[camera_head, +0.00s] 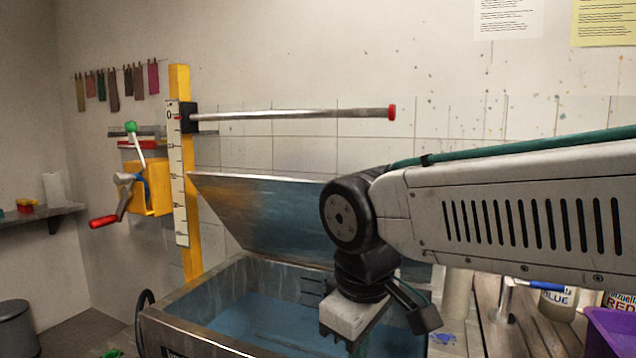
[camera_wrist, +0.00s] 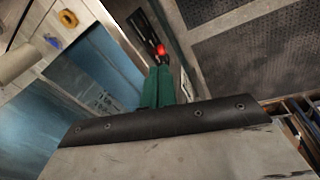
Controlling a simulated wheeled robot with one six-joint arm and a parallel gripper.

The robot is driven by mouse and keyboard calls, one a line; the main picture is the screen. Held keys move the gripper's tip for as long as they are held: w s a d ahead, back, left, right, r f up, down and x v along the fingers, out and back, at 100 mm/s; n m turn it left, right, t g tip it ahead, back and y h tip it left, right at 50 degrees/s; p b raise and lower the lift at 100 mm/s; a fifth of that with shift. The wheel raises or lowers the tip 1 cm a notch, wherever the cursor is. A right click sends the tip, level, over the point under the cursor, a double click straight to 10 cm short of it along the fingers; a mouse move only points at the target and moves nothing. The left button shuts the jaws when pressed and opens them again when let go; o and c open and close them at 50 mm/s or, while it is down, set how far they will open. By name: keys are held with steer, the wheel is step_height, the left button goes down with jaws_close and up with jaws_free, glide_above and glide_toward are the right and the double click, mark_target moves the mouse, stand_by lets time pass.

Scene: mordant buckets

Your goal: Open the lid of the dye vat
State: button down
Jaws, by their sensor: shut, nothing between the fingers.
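The dye vat (camera_head: 180,335) is a grey metal trough with blue liquid inside, low in the middle of the head view. Its lid (camera_head: 265,215) is raised and tilted back at the far side, blue-stained on its inner face. My arm crosses in front of the lid's right part and hides it. My gripper hangs over the right part of the vat; its fingertips are mostly hidden in the head view. In the wrist view my gripper (camera_wrist: 157,85) shows two green fingers shut together, with nothing between them. Blue surfaces of the vat show at left there.
A yellow post with a scale (camera_head: 180,200) and a red-tipped horizontal bar (camera_head: 290,114) stand behind the vat. A crank box (camera_head: 150,188) with a red handle hangs at left. Bottles (camera_head: 558,302) and a purple bin (camera_head: 610,333) are at right.

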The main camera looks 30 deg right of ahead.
steer(key=w+d+r+n+t+h, duration=0.2)
steer(key=w+d+r+n+h, duration=0.25)
steer(key=w+r+n, duration=0.75)
steer(key=n+t+h, duration=0.2)
steer(key=n+h, duration=0.1)
steer(key=n, duration=0.6)
glide_toward(326, 183)
steer(key=s+a+f, duration=0.2)
steer(key=s+a, duration=0.2)
steer(key=w+d+f, duration=0.1)
steer(key=d, duration=0.1)
steer(key=w+d+f, duration=0.1)
steer(key=w+d, duration=0.1)
steer(key=d, duration=0.1)
steer(key=w+d+f, duration=0.2)
steer(key=d, duration=0.1)
steer(key=shift+w, duration=0.15)
steer(key=shift+w+d+r, duration=0.25)
steer(key=shift+d+r, duration=0.1)
steer(key=shift+d, duration=0.05)
